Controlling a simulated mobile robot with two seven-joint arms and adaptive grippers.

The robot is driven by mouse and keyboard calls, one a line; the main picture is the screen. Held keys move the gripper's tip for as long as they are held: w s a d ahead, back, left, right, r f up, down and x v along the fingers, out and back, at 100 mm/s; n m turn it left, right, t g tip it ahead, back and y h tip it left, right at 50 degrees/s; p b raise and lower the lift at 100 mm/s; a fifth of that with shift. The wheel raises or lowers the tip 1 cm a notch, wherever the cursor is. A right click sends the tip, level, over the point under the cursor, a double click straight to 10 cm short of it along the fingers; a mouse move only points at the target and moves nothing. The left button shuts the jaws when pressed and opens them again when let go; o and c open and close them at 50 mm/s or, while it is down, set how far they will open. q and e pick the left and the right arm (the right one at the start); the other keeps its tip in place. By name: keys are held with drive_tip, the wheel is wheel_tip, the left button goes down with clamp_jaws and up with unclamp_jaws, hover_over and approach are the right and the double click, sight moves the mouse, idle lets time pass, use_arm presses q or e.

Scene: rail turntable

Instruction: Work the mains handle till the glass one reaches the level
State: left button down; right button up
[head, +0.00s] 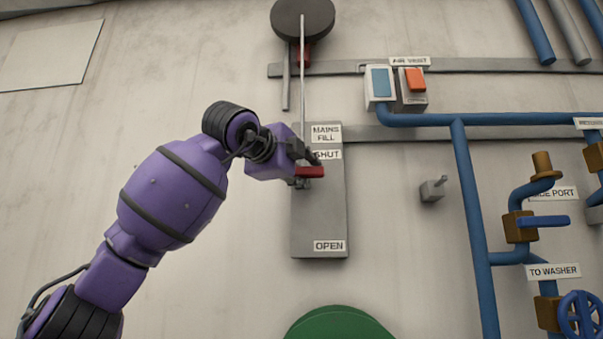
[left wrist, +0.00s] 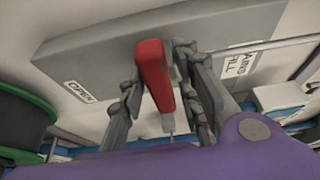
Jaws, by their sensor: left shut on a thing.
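The red mains handle (head: 312,171) is on a grey panel (head: 320,222), just below the SHUT label (head: 328,154) and well above the OPEN label (head: 329,246). My left gripper (head: 305,163) is at the handle, shut on it. In the left wrist view the red handle (left wrist: 154,72) lies between the two dark fingers of the left gripper (left wrist: 160,85). In the head view the gripper partly hides the handle. No glass vessel or level mark can be made out. My right gripper is not in view.
A thin rod (head: 303,85) rises from the panel to a dark round disc (head: 303,18). Switches (head: 415,82), blue pipes (head: 470,190) and valves (head: 522,228) stand to the right. A green round thing (head: 340,324) is below the panel. The wall left of the panel is mostly bare.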

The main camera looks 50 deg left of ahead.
sight(301, 167)
use_arm(q)
drive_tip(key=shift+s+r, duration=0.15)
drive_tip(key=shift+r, duration=1.3)
drive_tip(key=c, duration=1.6)
unclamp_jaws()
drive_tip(key=shift+f, duration=0.1)
drive_tip(key=v, duration=1.2)
drive_tip(key=shift+f, duration=0.1)
